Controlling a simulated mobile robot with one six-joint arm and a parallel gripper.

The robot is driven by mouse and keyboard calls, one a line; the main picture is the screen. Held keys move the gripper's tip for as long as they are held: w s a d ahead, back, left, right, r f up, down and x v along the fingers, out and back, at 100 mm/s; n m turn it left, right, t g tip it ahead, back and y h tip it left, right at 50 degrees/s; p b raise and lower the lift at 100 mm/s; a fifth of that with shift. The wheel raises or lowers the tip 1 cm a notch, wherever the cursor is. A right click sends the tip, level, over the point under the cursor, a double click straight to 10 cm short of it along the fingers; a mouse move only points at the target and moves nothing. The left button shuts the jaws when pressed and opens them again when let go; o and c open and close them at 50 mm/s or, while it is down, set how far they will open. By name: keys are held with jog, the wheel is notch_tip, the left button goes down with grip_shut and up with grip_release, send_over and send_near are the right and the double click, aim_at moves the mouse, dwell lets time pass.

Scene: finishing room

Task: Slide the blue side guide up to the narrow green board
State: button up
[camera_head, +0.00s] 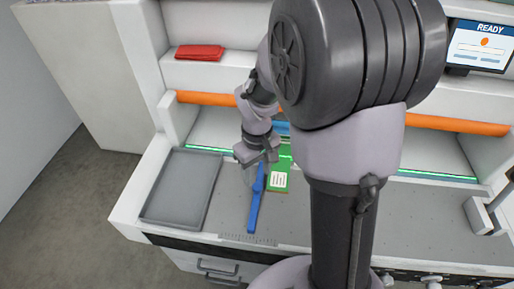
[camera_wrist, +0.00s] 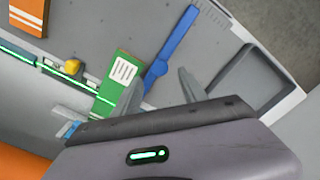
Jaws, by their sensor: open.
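The blue side guide (camera_head: 254,210) is a long, narrow bar lying on the grey bed, left of the narrow green board (camera_head: 279,182) with its white label. The wrist view also shows the guide (camera_wrist: 177,42) and the board (camera_wrist: 118,79), with a small gap between them near the guide's round knob. My gripper (camera_head: 258,163) is over the far end of the guide. In the wrist view my gripper (camera_wrist: 159,77) is open, its fingertips on either side of the guide in the picture. Whether they touch it I cannot tell. My arm hides part of the board's far end.
A grey tray (camera_head: 180,190) lies left of the guide. An orange bar (camera_head: 455,125) and a green light strip (camera_head: 435,178) cross behind. An orange board (camera_wrist: 28,16) and a yellow knob (camera_wrist: 72,66) show in the wrist view. A red cloth (camera_head: 200,53) lies on the upper shelf.

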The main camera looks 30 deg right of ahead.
aim_at(257, 186)
notch_tip(257, 186, up, 12)
jog(key=p, duration=0.3)
jog(key=s+a+m+t+y+b, duration=0.2)
jog(key=s+a+m+t+b, duration=0.3)
jog(key=s+a+b, duration=0.4)
jog(key=s+a+m, duration=0.1)
jog(key=s+a, duration=0.1)
jog(key=s, duration=0.2)
jog(key=shift+s+a+t, duration=0.25)
jog(key=shift+s+t, duration=0.15)
